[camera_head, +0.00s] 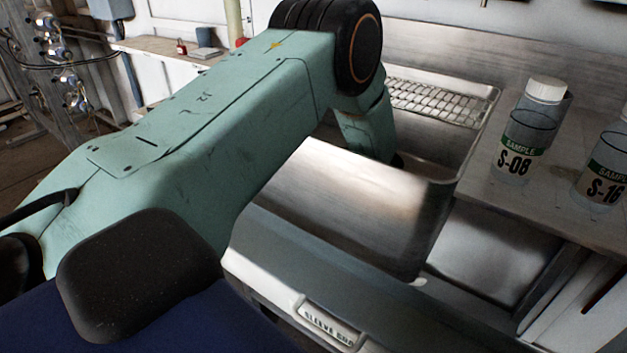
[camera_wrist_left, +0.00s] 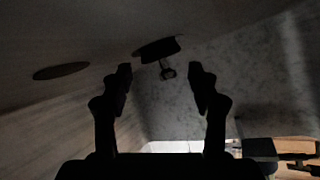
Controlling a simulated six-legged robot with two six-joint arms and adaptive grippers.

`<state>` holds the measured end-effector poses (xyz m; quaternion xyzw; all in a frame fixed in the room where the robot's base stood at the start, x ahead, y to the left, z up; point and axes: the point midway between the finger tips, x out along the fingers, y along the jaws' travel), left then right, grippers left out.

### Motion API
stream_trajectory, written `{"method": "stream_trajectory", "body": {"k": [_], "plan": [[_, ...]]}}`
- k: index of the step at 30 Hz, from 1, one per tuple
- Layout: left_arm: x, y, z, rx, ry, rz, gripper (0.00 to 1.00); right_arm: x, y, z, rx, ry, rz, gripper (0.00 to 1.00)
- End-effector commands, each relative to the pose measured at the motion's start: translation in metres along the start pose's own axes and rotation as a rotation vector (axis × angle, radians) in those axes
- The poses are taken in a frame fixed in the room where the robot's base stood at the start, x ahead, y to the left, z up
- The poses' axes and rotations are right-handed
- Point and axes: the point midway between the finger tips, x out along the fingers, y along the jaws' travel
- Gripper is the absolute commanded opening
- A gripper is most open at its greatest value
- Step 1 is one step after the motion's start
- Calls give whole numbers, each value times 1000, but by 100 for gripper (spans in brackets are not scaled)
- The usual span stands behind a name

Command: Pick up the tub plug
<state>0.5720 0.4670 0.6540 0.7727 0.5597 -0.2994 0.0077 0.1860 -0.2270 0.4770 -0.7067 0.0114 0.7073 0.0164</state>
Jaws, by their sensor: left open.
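In the left wrist view, a small dark plug (camera_wrist_left: 157,48) with a loop-like handle (camera_wrist_left: 168,72) shows inside the dim tub. It lies beyond my left gripper (camera_wrist_left: 160,74), roughly in line with the gap between the fingertips. The fingers are apart, with nothing visibly held between them. A dark oval (camera_wrist_left: 61,71), perhaps a drain opening, lies left of the plug. In the head view, my left arm reaches down into the metal tub (camera_head: 345,215). Its gripper and the plug are hidden there by the arm and tub wall. My right gripper is not in view.
A wire rack (camera_head: 435,101) sits at the tub's far end. Sample bottle S-08 (camera_head: 516,158) and sample bottle S-16 (camera_head: 604,184) stand on the counter (camera_head: 490,200) to the right. The tub's metal walls surround my left gripper closely.

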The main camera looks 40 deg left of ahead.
Motion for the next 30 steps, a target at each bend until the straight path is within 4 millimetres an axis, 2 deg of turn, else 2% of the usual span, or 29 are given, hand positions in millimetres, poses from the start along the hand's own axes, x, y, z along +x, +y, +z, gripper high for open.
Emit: {"method": "stream_trajectory", "body": {"k": [8, 25, 30], "plan": [[0, 1, 0, 0, 1, 1, 60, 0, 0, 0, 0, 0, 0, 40], [0, 1, 0, 0, 1, 1, 11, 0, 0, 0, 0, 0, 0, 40], [0, 1, 0, 0, 1, 1, 11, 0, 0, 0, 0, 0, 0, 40]]}}
